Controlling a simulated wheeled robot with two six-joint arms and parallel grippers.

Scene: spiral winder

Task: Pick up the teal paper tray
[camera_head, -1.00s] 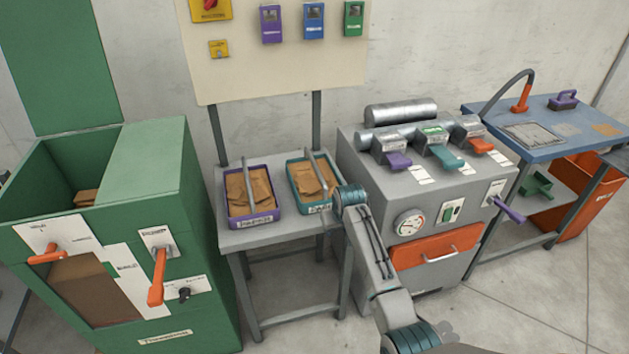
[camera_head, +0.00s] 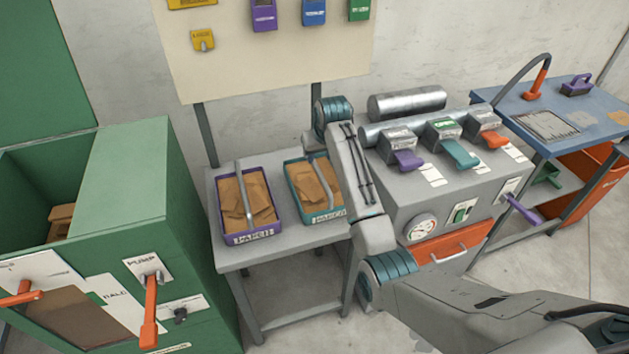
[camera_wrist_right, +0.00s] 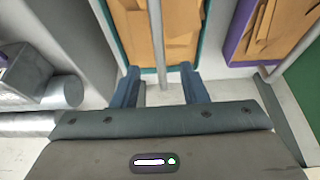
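The teal paper tray (camera_head: 293,192) stands on the grey table, right of the purple tray, holding brown paper, with a grey bar handle (camera_head: 319,175) over it. My right arm partly hides its right side in the head view. My right gripper (camera_head: 309,146) is above the tray's far end. In the right wrist view its two blue fingers (camera_wrist_right: 162,90) are apart, with the tray's handle (camera_wrist_right: 157,40) showing between them. The tray's teal rim (camera_wrist_right: 108,32) shows ahead of them. I cannot tell whether the fingers touch the handle. My left gripper is not in view.
The purple tray (camera_head: 218,205) stands close on the left on the grey table (camera_head: 228,256). A grey machine (camera_head: 400,195) with levers stands right of the table. A green cabinet (camera_head: 135,185) stands left. A panel (camera_head: 275,60) rises behind the trays.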

